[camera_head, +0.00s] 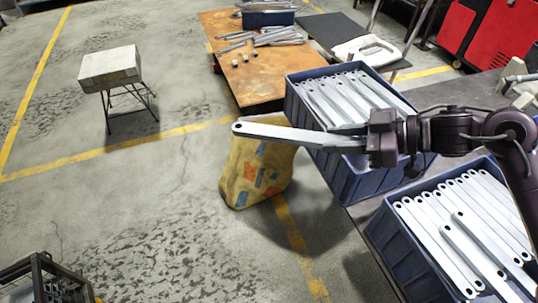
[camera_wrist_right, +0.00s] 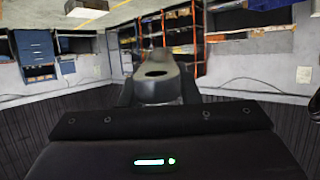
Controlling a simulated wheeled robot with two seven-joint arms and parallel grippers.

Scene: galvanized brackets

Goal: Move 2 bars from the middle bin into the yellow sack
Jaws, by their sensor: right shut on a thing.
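My right gripper (camera_head: 358,136) reaches in from the right above the middle bin and is shut on a galvanized bar (camera_head: 275,132). The bar lies roughly level and points left, its holed free end over the top of the yellow sack (camera_head: 245,182). A holed end of it also shows between the fingers in the right wrist view (camera_wrist_right: 156,73). The sack, with orange and blue patches, stands on the floor; its opening is hidden behind the bar. The middle bin (camera_head: 358,184) is blue and holds several bars, partly hidden by my gripper. My left gripper is not in view.
A nearer blue bin (camera_head: 392,247) with several bars stands at the lower right. A rusty orange table (camera_head: 262,78) with loose brackets is behind. A white-topped stool (camera_head: 110,68) and a dark crate (camera_head: 45,280) are at left. The floor between is clear.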

